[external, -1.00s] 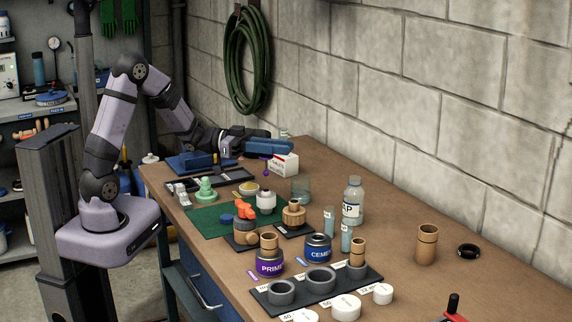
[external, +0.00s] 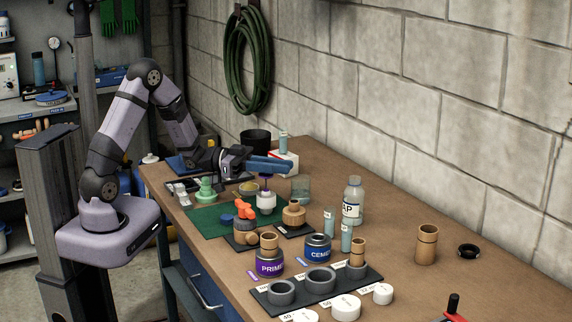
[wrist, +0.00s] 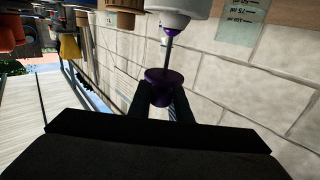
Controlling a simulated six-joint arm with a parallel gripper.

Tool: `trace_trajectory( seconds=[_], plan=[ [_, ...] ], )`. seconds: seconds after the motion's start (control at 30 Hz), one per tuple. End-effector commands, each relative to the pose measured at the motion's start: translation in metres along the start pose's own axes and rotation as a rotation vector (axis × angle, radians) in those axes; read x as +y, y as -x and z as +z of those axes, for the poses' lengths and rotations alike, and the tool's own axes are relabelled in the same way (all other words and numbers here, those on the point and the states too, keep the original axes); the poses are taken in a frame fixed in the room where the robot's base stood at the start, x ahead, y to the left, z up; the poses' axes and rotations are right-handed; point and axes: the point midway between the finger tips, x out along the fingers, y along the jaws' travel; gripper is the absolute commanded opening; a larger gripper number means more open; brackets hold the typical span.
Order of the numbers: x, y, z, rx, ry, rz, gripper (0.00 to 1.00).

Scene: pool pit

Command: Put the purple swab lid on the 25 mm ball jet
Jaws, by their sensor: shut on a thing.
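My gripper (external: 268,165) is shut on the purple swab lid (wrist: 163,85). In the wrist view the lid sits between my fingertips, with a thin grey stem leading away to a small purple swab tip. The tip appears at the edge of a white round fitting (wrist: 180,10); I cannot tell whether they touch. In the external view the lid (external: 265,177) hangs just above the white fitting (external: 266,201) on the bench. No size mark is readable on this fitting, so I cannot confirm it is the 25 mm ball jet.
An orange part (external: 242,208), a tan fitting (external: 293,213) and a green fitting (external: 205,190) stand close by. The purple primer can (external: 268,264) and blue cement can (external: 318,247) are nearer the camera. A clear beaker (external: 301,189) stands to the right.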

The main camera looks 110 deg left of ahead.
Motion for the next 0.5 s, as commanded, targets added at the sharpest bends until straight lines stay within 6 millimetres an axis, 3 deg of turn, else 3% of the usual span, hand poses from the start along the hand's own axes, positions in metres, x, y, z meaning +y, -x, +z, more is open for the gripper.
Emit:
trace_trajectory(
  seconds=[0.17,0.2,0.27,0.5],
  plan=[
    [0.0000,0.0000,0.0045,0.000,0.000,0.000,0.00],
    [0.0000,0.0000,0.0034,0.000,0.000,0.000,0.24],
    [0.0000,0.0000,0.0031,0.000,0.000,0.000,0.36],
    [0.0000,0.0000,0.0030,0.000,0.000,0.000,0.36]
  ],
)
